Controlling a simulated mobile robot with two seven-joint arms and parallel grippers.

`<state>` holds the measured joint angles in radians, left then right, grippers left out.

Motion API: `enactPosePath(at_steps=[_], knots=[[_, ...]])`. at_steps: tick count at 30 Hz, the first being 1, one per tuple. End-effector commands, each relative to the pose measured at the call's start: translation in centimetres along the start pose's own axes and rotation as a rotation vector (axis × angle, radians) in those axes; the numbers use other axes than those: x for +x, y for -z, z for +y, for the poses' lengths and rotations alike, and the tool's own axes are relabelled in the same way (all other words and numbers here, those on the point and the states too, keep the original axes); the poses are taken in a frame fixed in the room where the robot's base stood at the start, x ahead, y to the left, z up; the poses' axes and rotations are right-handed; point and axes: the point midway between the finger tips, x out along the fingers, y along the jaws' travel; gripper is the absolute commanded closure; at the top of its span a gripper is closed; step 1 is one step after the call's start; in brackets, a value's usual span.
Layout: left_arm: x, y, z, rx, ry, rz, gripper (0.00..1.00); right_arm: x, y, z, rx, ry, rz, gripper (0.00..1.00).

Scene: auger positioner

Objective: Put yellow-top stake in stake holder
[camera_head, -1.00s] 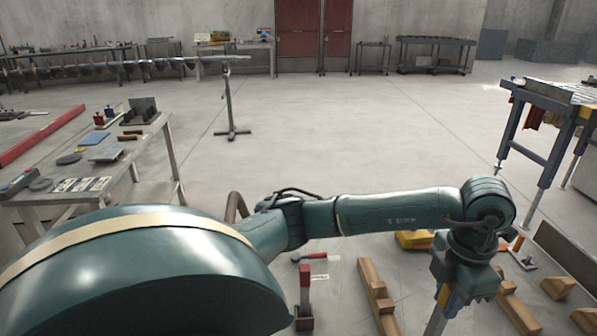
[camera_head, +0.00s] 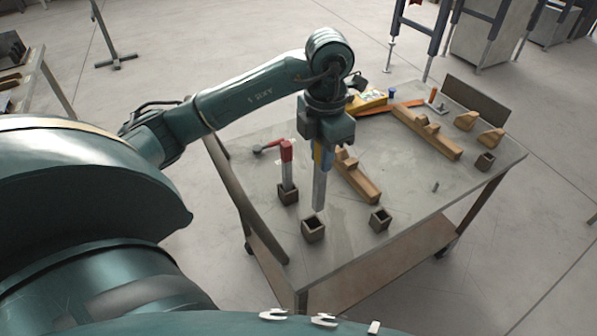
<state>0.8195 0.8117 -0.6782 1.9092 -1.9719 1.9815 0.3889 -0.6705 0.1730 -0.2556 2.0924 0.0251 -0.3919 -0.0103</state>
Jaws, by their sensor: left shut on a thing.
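My left gripper (camera_head: 322,143) points down over the table and is shut on the yellow-top stake (camera_head: 319,188). A strip of yellow shows just below the jaws; the grey shaft hangs nearly upright. Its lower end appears just above an open square stake holder (camera_head: 313,232); I cannot tell whether it is inside the opening. A red-top stake (camera_head: 287,152) stands in another holder (camera_head: 288,197) to the left. Two more empty holders stand to the right, one near (camera_head: 380,221) and one farther (camera_head: 485,162). My right gripper is not in view.
The grey table (camera_head: 425,190) carries wooden blocks (camera_head: 358,182), (camera_head: 428,135), a yellow tool (camera_head: 368,99), wedge-shaped wooden pieces (camera_head: 466,120) and a small peg (camera_head: 435,186). A red-handled tool (camera_head: 268,147) lies behind the red-top stake. The table's front right area is mostly clear.

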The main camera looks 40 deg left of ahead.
Motion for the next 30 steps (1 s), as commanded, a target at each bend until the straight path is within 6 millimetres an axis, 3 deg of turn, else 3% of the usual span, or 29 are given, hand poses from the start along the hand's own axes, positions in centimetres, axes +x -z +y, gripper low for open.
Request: enactPosePath(at_steps=[5,12,25,30], knots=[[0.6,0.2,0.2,-0.004,0.002,0.002,1.00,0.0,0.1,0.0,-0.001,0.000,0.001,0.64],[4.9,0.3,0.2,-0.003,0.002,0.003,1.00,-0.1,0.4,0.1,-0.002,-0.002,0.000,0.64],[9.6,0.3,0.2,-0.005,0.002,0.002,1.00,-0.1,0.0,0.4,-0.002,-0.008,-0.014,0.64],[10.0,0.2,0.3,-0.002,0.000,-0.001,1.00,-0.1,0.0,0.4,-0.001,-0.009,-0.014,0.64]])
